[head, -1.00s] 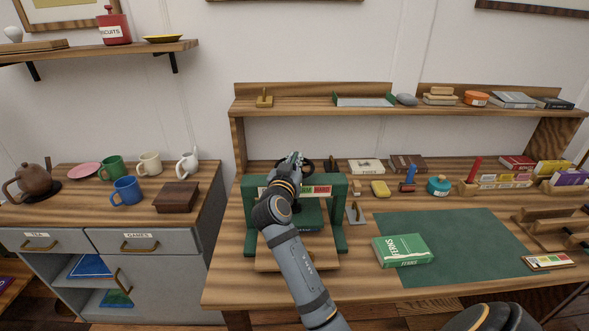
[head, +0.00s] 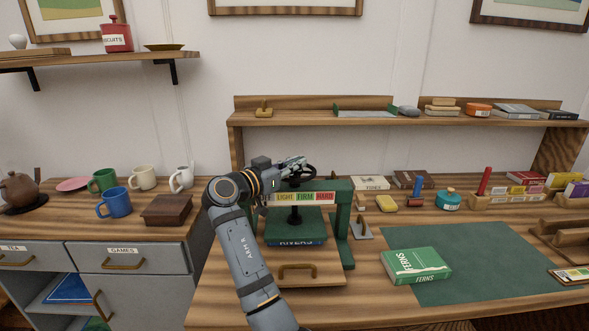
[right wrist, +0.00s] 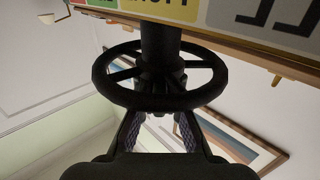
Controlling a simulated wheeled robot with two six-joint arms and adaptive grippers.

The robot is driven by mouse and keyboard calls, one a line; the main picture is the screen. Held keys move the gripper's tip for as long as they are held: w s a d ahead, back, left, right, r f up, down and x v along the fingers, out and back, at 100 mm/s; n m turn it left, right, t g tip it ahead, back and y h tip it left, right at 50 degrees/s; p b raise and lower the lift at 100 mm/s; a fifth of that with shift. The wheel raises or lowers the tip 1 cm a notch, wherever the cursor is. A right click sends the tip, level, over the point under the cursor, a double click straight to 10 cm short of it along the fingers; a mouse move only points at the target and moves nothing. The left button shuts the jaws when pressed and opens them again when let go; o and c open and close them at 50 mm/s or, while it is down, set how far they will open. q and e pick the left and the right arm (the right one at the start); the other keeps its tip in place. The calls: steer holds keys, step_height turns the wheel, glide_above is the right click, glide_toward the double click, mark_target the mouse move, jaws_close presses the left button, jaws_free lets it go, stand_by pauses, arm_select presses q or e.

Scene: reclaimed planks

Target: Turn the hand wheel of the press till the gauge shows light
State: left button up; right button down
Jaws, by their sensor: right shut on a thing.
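The green press (head: 343,225) stands on the bench with a dark hand wheel (head: 310,172) on top. The wheel also shows upside down in the right wrist view (right wrist: 215,75). My right gripper (head: 297,164) reaches in from the left of the wheel and is shut on its rim; its fingers meet the rim in the right wrist view (right wrist: 160,125). The gauge strip (head: 305,199) on the crossbar has coloured blocks, with LIGHT and FIRM readable. My arm hides its left end, and I cannot make out a pointer. A blue book (head: 296,242) marked RIVERS lies under the green plate. My left gripper is out of view.
A green FERNS book (head: 415,265) lies on the edge of a green mat (head: 465,285) to the right. A small metal stand (head: 362,230) is beside the press. A shelf (head: 370,121) runs behind. The cabinet with mugs (head: 116,202) is at left.

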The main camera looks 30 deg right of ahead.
mark_target(295, 160)
stand_by(0.3)
steer(key=c, duration=1.4)
jaws_free()
step_height(295, 160, up, 10)
